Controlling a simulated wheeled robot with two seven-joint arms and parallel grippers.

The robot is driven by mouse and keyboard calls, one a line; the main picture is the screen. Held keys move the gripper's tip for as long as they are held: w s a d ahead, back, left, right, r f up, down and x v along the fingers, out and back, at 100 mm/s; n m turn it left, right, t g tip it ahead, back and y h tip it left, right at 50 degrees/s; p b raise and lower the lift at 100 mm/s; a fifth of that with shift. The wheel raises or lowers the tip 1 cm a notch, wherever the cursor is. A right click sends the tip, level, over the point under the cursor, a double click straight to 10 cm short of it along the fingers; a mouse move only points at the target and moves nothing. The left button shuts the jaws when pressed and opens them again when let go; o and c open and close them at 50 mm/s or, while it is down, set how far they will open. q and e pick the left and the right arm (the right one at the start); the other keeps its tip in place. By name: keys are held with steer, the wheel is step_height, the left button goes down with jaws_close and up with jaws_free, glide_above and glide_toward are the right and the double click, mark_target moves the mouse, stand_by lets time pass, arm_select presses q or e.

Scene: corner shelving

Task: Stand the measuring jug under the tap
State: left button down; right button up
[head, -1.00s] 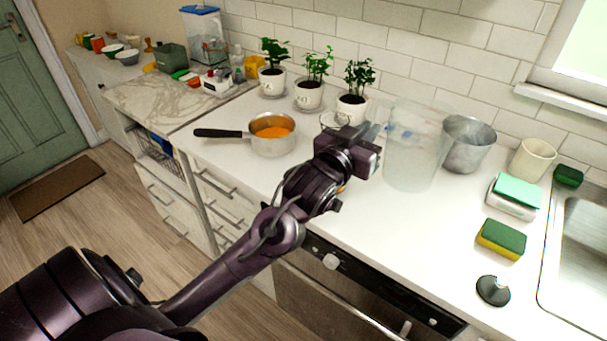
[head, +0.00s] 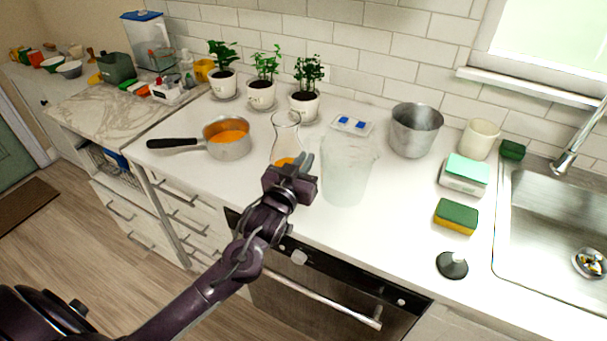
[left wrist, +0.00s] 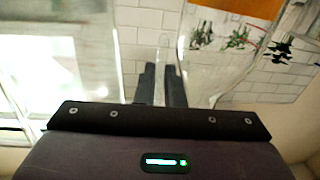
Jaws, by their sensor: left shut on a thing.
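The measuring jug (head: 347,172) is a large, clear, frosted-looking vessel, upright over the front of the counter. My left gripper (head: 306,163) is at its left side, shut on it; the exact part gripped is hard to make out. In the left wrist view the closed fingers (left wrist: 161,85) point up between blurred clear walls. Whether the jug's base touches the counter I cannot tell. The tap (head: 578,140) is a metal spout at the far right, over the steel sink (head: 515,235). The jug is well left of it. My right gripper is not in view.
A glass carafe (head: 286,130) stands just behind my left gripper. Behind the jug are a blue-marked white device (head: 352,124) and a metal bucket (head: 415,130). A cream cup (head: 478,139), a green-topped box (head: 465,174), a sponge (head: 456,216) and a black stopper (head: 452,265) lie towards the sink.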

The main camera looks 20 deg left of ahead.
arm_select(q)
step_height(320, 180, down, 4)
steer(key=shift+f, duration=0.25)
steer(key=shift+f, duration=0.15)
steer(key=c, duration=1.8)
jaws_free()
